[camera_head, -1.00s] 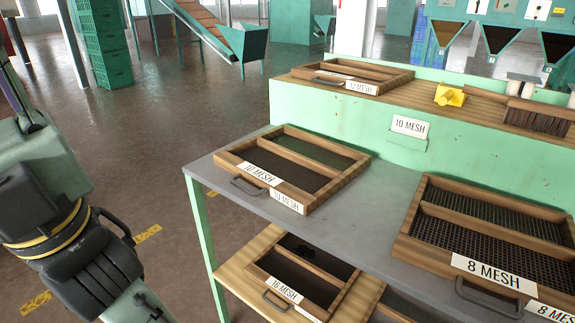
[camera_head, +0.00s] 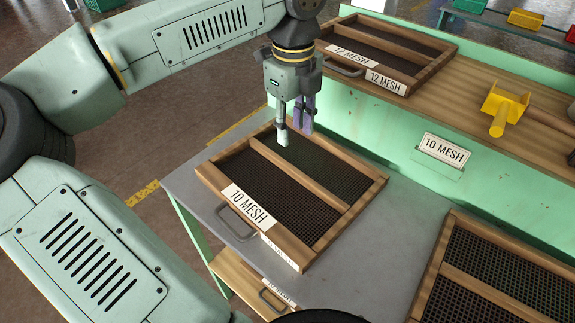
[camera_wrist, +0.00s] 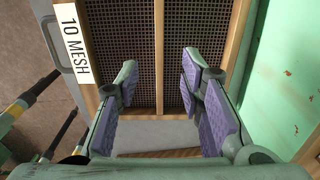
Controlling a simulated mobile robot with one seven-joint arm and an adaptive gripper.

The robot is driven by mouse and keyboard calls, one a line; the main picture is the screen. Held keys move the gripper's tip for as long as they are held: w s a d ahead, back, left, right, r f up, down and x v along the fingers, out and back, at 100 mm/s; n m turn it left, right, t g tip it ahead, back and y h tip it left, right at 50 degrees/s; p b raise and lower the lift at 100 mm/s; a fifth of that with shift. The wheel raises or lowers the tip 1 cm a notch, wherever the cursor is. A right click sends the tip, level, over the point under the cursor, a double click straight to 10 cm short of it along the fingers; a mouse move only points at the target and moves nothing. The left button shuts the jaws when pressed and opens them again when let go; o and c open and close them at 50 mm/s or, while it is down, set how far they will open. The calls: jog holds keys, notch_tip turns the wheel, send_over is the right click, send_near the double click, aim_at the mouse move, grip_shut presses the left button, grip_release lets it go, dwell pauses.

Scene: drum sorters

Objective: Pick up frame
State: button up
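The wooden frame labelled 10 MESH (camera_head: 300,176) lies flat on the grey shelf (camera_head: 378,230), with dark mesh, a middle bar and a metal handle on its front. My gripper (camera_head: 293,134) points down over the far-left part of this frame, and its fingers are apart and empty. In the wrist view, the frame's middle bar (camera_wrist: 158,45) runs up between the two open fingers (camera_wrist: 158,72). Whether the fingertips touch the frame cannot be told.
A 12 MESH frame (camera_head: 432,66) and a yellow object (camera_head: 504,108) sit on the raised wooden ledge. A green upright panel (camera_head: 400,165) stands behind the shelf. Another mesh frame (camera_head: 451,253) lies at the lower right. A 10 MESH tag (camera_head: 444,151) is on the panel.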

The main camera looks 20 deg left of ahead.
jog(key=b, duration=0.3)
send_over(292, 167)
jog(key=f, duration=0.5)
jog(key=shift+s+a+f, duration=0.1)
jog(key=shift+s, duration=0.15)
jog(key=f+b, duration=0.1)
jog(key=f, duration=0.4)
jog(key=shift+w+f+b, duration=0.2)
jog(key=shift+f+b, duration=0.1)
jog(key=shift+b, duration=0.1)
grip_shut()
jog(key=shift+r, duration=0.1)
